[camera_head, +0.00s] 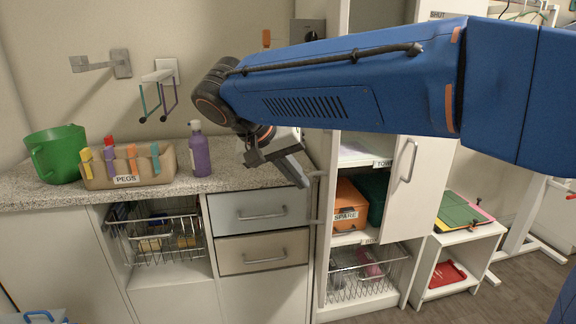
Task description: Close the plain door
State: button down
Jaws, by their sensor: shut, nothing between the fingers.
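A tall white cupboard stands open right of centre. At its left side, a narrow white panel (322,245) with a bar handle on its left shows almost edge-on. It looks like an open door without a label. On the right, a white door (425,180) with a metal handle stands partly across the opening. A white panel above my arm reads "SHUT"; my arm hides whether it belongs to that door. My gripper (300,178) is shut and empty, just left of the narrow panel, above the drawers. I cannot tell if it touches the panel.
The speckled counter (60,195) holds a green bucket (55,155), a pegs basket (130,170) and a purple bottle (199,155). Drawers (260,212) and a wire basket (160,240) are below. An orange box (348,208) sits inside the cupboard. A low shelf (462,240) stands right.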

aim_at(327, 191)
jog(key=shift+d, duration=2)
